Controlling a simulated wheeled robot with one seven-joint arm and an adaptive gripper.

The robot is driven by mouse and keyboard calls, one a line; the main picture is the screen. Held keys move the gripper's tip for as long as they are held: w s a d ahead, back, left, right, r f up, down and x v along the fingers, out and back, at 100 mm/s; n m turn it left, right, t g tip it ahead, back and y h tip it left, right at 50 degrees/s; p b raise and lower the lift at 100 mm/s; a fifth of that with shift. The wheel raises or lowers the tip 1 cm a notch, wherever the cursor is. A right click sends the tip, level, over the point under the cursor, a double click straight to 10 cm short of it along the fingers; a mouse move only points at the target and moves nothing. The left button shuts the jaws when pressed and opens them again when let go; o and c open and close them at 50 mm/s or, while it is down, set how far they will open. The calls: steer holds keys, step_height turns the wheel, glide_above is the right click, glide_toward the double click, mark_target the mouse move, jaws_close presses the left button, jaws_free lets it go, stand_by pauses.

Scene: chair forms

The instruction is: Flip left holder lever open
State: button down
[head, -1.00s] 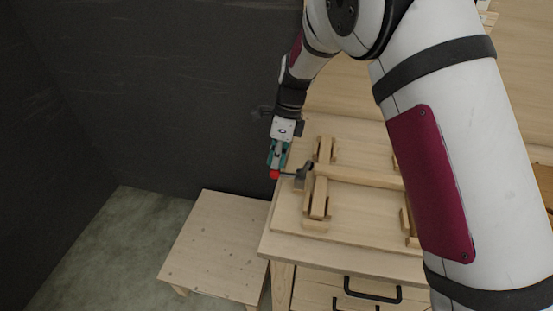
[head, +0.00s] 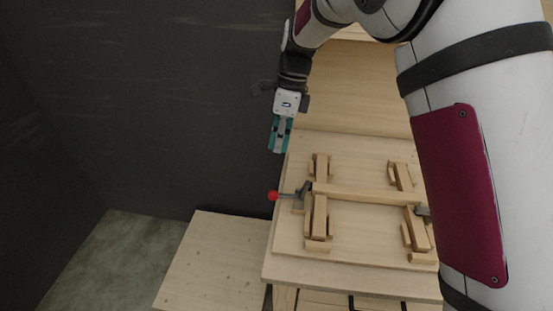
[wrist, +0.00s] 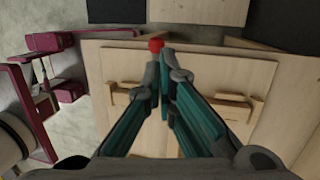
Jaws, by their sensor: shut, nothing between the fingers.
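The left holder lever (head: 287,196) is a thin grey bar with a red ball knob (head: 273,196) at its end. It sticks out to the left, nearly flat, from a grey clamp (head: 303,191) at the left edge of the wooden board (head: 365,225). My gripper (head: 278,151), with teal fingers, points down above and behind the knob, with a visible gap between them. Its fingers are shut and empty. In the wrist view, the red knob (wrist: 156,45) shows just beyond the closed fingertips (wrist: 161,58); the lever bar is mostly hidden there.
Wooden blocks (head: 319,218) and a crossbar (head: 365,194) stand on the board. A second grey holder (head: 422,210) is partly hidden by my arm at the right. A lower wooden table (head: 212,262) stands at the left. A dark wall (head: 150,110) rises behind; space left of the knob is free.

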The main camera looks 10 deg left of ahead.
steer(key=shift+v, duration=1.25)
steer(key=shift+a, duration=0.1)
